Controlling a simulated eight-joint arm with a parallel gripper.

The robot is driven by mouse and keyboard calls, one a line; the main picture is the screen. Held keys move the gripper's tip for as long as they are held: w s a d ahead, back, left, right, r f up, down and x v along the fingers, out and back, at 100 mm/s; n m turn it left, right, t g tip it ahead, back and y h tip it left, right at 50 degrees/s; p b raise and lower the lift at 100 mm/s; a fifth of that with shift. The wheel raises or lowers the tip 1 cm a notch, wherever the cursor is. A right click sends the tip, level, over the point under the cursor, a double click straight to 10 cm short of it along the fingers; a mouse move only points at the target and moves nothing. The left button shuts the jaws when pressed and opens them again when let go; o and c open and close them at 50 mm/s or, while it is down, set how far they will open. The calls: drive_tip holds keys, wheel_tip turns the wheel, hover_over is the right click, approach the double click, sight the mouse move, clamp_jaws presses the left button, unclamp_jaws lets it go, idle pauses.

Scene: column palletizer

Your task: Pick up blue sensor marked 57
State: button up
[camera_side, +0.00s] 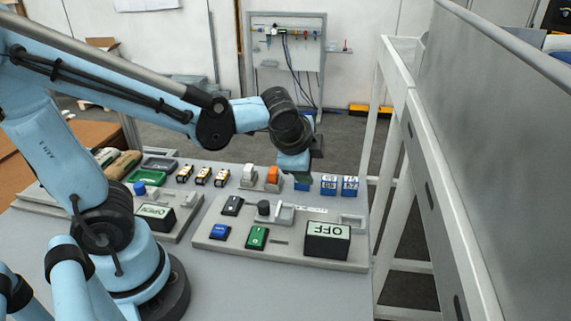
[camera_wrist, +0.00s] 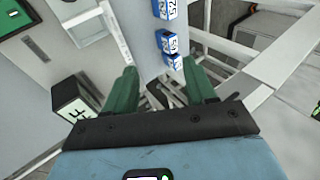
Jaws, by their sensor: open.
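Blue sensors with white number labels stand in a row at the back right of the table. In the side view I see a right one (camera_side: 350,186), a middle one (camera_side: 328,184), and a left one (camera_side: 302,185) partly hidden by my gripper (camera_side: 304,176). In the wrist view they run up from between the fingertips: a near one (camera_wrist: 174,62), a second (camera_wrist: 167,42) and a larger one (camera_wrist: 165,9) at the top edge. The numbers are too small to read surely, so I cannot tell which is 57. My gripper (camera_wrist: 158,76) is open, green fingers apart, with nothing between them.
A grey panel (camera_side: 215,238) with switches and an OFF display (camera_side: 327,240) lies in front of the sensors. Orange and white parts (camera_side: 272,178) stand left of them. A white frame with a grey panel (camera_side: 480,150) rises close to the right table edge.

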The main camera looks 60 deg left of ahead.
drive_tip(key=w+d+f+m+y, duration=0.2)
drive_tip(key=w+f+m+y, duration=0.1)
drive_tip(key=w+m, duration=0.35)
drive_tip(key=m+t+y, duration=0.2)
drive_tip(key=m+y, duration=0.1)
drive_tip(key=m, duration=0.5)
approach(351, 181)
drive_tip(key=shift+w+a+f, duration=0.25)
drive_tip(key=shift+a+f, duration=0.05)
drive_tip(key=shift+a, duration=0.2)
drive_tip(key=shift+w+a+f, duration=0.25)
drive_tip(key=shift+a+f, duration=0.1)
drive_tip(key=shift+a, duration=0.2)
drive_tip(key=shift+d+f+m+y, duration=0.3)
drive_tip(key=shift+f+m+y, duration=0.2)
drive_tip(key=shift+m, duration=0.35)
drive_tip(key=shift+w+r+x, duration=0.15)
drive_tip(key=shift+x, duration=1.7)
drive_tip(key=shift+w+r+x, duration=0.1)
drive_tip(key=shift+w+x, duration=0.05)
drive_tip(key=shift+x, duration=1.7)
drive_tip(key=shift+d+t, duration=0.1)
drive_tip(key=shift+t, duration=0.2)
drive_tip(key=c, duration=0.7)
drive_tip(key=shift+c, duration=0.2)
